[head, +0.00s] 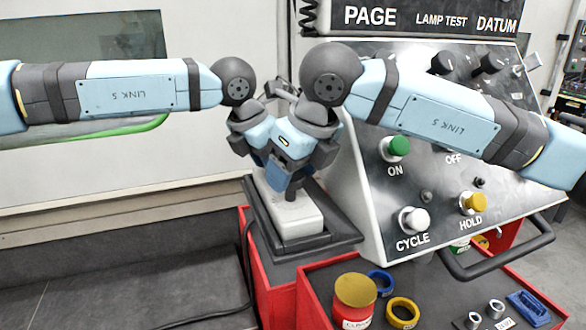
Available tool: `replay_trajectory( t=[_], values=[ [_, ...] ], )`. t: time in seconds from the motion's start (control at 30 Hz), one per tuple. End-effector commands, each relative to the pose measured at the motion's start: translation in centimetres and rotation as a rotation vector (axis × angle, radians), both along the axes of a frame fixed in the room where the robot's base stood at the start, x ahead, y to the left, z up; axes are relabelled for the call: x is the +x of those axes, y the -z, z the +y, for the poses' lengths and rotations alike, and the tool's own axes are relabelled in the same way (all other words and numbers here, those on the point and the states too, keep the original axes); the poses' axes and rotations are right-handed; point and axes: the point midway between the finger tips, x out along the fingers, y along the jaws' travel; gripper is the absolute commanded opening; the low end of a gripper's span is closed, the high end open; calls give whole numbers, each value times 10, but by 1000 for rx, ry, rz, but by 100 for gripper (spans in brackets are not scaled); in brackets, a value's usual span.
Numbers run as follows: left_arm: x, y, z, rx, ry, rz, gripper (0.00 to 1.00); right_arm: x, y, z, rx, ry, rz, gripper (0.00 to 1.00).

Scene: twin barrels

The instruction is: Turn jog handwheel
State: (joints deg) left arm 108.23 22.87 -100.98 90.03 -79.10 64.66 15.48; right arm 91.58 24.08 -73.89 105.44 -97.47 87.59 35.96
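A white box (287,218) lies on a dark tray-like base (265,238) at the centre, left of the sloped control panel. No jog handwheel shows clearly; my arms' ends cover the far part of the box. A small dark post (291,192) stands there under my gripper and may belong to it. My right gripper (290,182) comes in from the right and points down over the box. I cannot tell whether its fingers are open or whether they touch anything. My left arm reaches to the same spot from the left; its wrist overlaps the right one, and its fingertips cannot be made out.
The sloped panel (362,205) with ON, CYCLE and HOLD buttons rises close on the right. A dark bar handle (500,262) juts out in front. A red cart (262,283) holds a red jar (353,304), rings and small parts. A black cable runs down at the left.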

Motion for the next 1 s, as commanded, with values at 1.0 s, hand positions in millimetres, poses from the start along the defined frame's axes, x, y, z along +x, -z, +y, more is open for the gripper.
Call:
replay_trajectory(
  t=[1.0],
  values=[
    [0,0,0,1,0,1,0,-31,-105,-31,0,0,-1,62]
  ],
)
